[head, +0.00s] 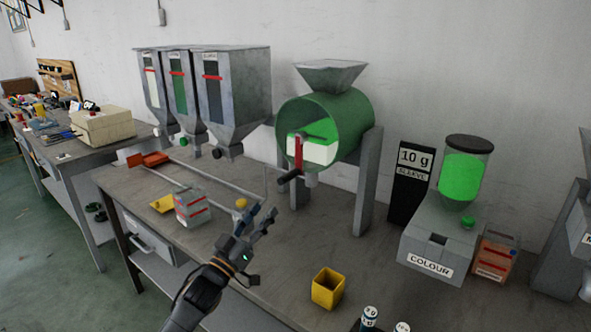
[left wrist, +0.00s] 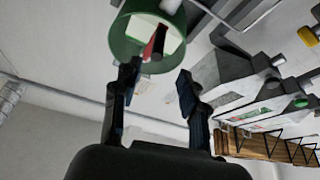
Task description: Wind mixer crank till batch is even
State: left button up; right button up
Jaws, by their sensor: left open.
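The mixer is a green drum (head: 358,112) lying on its side between grey legs, with a grey hopper on top. Its batch (head: 312,151) shows through the open front as a white mass with a separate bright green patch above it. The crank has a red arm (head: 298,150) and a dark handle (head: 289,178) at its lower end, pointing down. My left gripper (head: 264,213) is open and empty, below and left of the handle, apart from it. In the left wrist view, the drum (left wrist: 118,40) and red crank arm (left wrist: 156,42) appear beyond the open fingers.
Three grey hoppers (head: 233,95) stand left of the mixer. A clear box (head: 192,207) and yellow scoop (head: 163,203) lie left of my gripper. A yellow cup (head: 328,288) stands front right, the colour dispenser (head: 436,235) further right. The bench before the mixer is mostly clear.

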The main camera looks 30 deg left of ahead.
aim_at(288, 177)
pick_arm(q)
jog(key=p+x, duration=0.1)
jog(key=x, duration=1)
jog(key=shift+w+r+p, duration=0.15)
jog(key=shift+r+p, duration=0.2)
jog(key=shift+p, duration=0.05)
jog(key=shift+x, duration=0.75)
jog(key=shift+f, duration=0.1)
grip_shut()
